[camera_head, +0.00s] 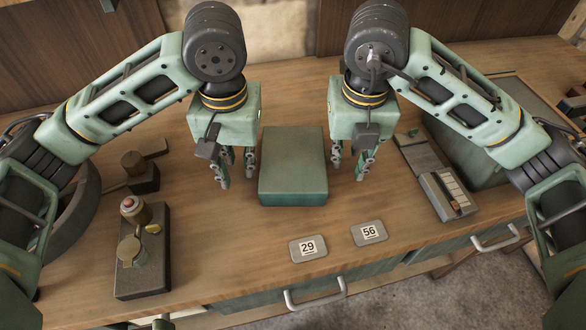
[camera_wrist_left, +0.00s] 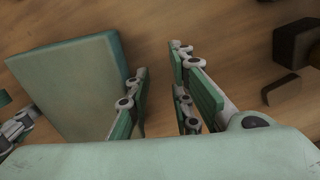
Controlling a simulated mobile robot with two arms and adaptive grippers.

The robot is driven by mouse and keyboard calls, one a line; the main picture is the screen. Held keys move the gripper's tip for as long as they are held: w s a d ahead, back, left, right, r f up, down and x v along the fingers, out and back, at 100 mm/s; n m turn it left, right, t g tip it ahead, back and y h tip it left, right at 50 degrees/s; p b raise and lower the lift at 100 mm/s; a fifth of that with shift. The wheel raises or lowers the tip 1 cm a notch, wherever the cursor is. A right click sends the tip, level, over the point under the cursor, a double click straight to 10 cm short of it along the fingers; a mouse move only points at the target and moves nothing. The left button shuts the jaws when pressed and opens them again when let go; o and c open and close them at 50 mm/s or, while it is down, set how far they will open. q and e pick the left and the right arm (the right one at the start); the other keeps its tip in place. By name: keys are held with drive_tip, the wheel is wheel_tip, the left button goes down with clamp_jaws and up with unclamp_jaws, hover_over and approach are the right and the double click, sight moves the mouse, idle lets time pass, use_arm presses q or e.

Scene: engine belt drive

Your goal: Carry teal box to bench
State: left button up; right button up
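The teal box (camera_head: 293,163) lies flat on the wooden bench (camera_head: 200,250), between my two grippers. It also shows at the left of the left wrist view (camera_wrist_left: 72,85). My left gripper (camera_head: 236,174) points down just left of the box, its fingers apart with only bench between them. In the left wrist view, one finger of the left gripper (camera_wrist_left: 158,60) is close beside the box's side; I cannot tell if it touches. My right gripper (camera_head: 349,172) points down just right of the box, its fingers apart and empty.
Plates marked 29 (camera_head: 308,247) and 56 (camera_head: 369,232) lie near the front edge. A dark fixture with a red-topped knob (camera_head: 142,250) stands at left. A grey tray-like device (camera_head: 446,194) lies at right. Drawer handles (camera_head: 315,294) stick out below the front edge.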

use_arm(q)
wheel_tip(320, 180, up, 11)
drive_tip(key=shift+s+d, duration=0.2)
use_arm(e)
wheel_tip(320, 180, up, 12)
drive_tip(key=s, duration=0.1)
idle(0.4)
use_arm(q)
drive_tip(key=shift+r, duration=0.1)
use_arm(e)
drive_tip(key=shift+s+a, duration=0.1)
